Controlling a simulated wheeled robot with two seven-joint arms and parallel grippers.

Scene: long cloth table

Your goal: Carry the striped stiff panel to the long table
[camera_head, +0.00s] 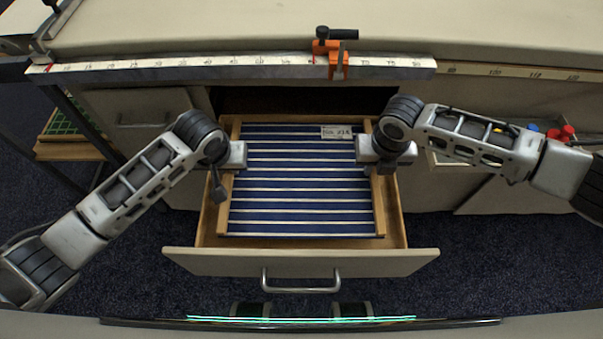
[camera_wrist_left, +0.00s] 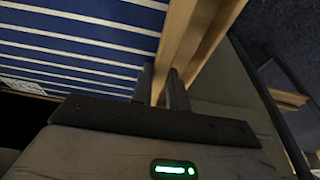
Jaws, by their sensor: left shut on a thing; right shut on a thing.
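The striped stiff panel (camera_head: 300,187) is blue with white stripes, wooden rails on both sides and a small label at its far edge. It lies level in or just over the open drawer (camera_head: 300,262); I cannot tell if it touches the bottom. My left gripper (camera_head: 238,156) is shut on its left rail, and the left wrist view shows the fingers (camera_wrist_left: 161,88) on either side of the wood. My right gripper (camera_head: 367,152) is at the right rail, shut on the panel; its fingertips are mostly hidden. The long table (camera_head: 240,30) has a pale cloth top beyond the drawer.
A ruler rail (camera_head: 200,69) runs along the table's near edge, with an orange and black clamp (camera_head: 332,55) on it. A green-lined tray (camera_head: 62,125) is at the left. Red and blue knobs (camera_head: 562,133) are at the right. The tabletop behind the clamp is mostly clear.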

